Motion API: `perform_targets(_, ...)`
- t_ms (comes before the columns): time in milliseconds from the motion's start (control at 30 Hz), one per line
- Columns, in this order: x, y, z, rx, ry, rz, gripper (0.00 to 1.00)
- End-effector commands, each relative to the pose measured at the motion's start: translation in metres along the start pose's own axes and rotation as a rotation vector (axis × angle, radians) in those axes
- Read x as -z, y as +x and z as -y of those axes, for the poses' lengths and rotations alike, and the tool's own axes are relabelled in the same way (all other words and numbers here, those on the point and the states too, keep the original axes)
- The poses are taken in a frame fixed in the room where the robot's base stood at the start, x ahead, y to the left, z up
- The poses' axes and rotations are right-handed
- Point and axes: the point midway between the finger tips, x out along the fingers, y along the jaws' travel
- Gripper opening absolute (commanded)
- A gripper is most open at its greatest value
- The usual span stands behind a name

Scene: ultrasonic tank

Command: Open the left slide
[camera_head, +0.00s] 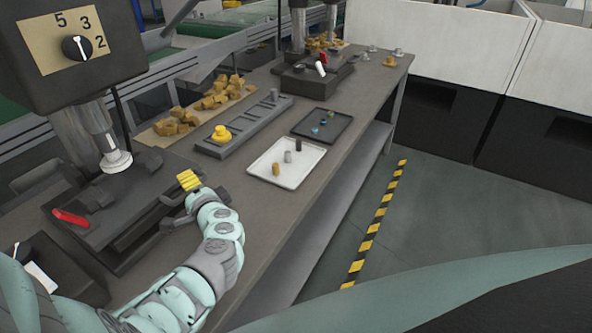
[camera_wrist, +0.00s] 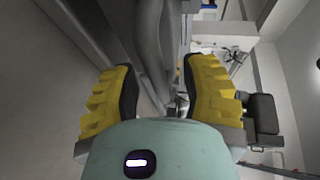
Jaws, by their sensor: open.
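The left machine's dark base (camera_head: 110,225) stands on the bench at the left, with a red handle (camera_head: 70,217) on its near side. A silver plunger (camera_head: 114,157) hangs above it. I cannot tell for certain which part is the left slide; no part looks clearly pulled out. My gripper (camera_head: 188,181) is at the right end of this base, with its yellow fingertips beside a dark bar there; I cannot tell if they touch. In the wrist view, my gripper (camera_wrist: 162,95) has its two yellow fingers wide apart, with nothing held between them.
A second machine (camera_head: 312,82) stands beyond. The floor right of the bench is clear.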

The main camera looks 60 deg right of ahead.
Motion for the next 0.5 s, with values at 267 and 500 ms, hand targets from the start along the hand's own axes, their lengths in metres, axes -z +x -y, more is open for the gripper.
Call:
perform_targets(267, 0.0021, 0.0046, -0.0014, -0.004, 0.002, -0.007, 0.44)
perform_targets(500, 0.0024, 0.0044, -0.0014, -0.004, 0.001, -0.007, 0.47)
